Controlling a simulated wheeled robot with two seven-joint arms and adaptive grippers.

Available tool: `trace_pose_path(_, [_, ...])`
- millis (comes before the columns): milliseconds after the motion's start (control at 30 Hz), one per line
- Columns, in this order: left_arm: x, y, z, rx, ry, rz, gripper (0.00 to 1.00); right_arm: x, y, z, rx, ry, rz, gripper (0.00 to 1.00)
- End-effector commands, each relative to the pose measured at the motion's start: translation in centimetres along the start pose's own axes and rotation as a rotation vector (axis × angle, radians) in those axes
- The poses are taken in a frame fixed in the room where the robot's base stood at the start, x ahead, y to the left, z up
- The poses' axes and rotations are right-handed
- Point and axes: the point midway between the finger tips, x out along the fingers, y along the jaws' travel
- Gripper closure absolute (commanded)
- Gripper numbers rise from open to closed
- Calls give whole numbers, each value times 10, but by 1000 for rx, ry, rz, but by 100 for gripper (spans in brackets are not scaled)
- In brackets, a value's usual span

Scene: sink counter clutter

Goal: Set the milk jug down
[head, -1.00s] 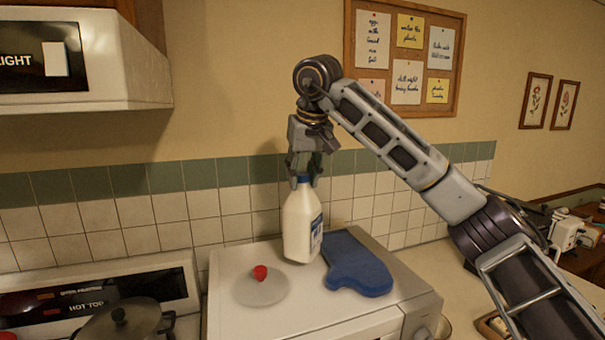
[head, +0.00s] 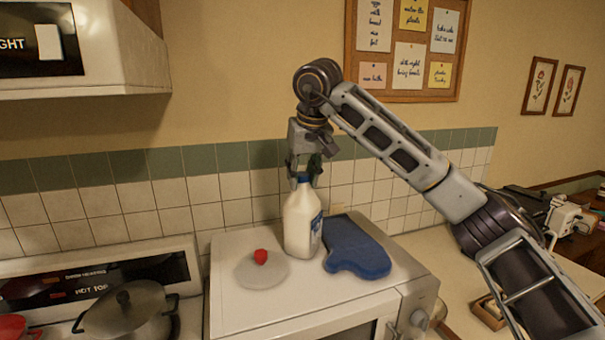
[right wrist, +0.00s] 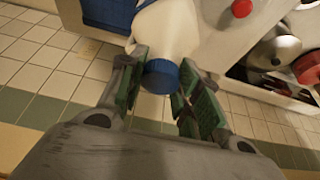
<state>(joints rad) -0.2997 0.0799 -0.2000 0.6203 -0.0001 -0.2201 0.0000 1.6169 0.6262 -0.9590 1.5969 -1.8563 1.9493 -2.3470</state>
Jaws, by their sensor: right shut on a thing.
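The milk jug (head: 298,222) is white with a blue cap and a blue label. It stands upright on the white microwave top, between the lid and the blue mitt; whether its base fully touches the surface I cannot tell. My right gripper (head: 305,178) points down and is shut on the jug's neck, just around the cap. In the right wrist view the green-padded fingers (right wrist: 160,85) flank the blue cap (right wrist: 161,76), and the white jug body (right wrist: 168,30) lies beyond. My left gripper is not in view.
The microwave (head: 240,310) carries a pale lid with a red knob (head: 262,270) left of the jug and a blue oven mitt (head: 357,250) right of it. A stove with a dark pot (head: 125,308) stands left. The tiled wall is close behind.

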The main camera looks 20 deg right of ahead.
Motion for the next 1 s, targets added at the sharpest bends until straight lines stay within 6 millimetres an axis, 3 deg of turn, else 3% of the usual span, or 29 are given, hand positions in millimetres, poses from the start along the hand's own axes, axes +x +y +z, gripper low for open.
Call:
trace_pose_path(67, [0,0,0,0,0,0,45,-1,0,0,1,6,-2,100])
trace_pose_path(100, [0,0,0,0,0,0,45,2,0,1,0,0,0,64])
trace_pose_path(267, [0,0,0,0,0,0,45,1,0,1,0,0,0,45])
trace_pose_path(667, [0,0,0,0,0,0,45,-1,0,0,0,0,0,45])
trace_pose_path(1000, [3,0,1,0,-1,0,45,-23,0,-1,0,2,-1,45])
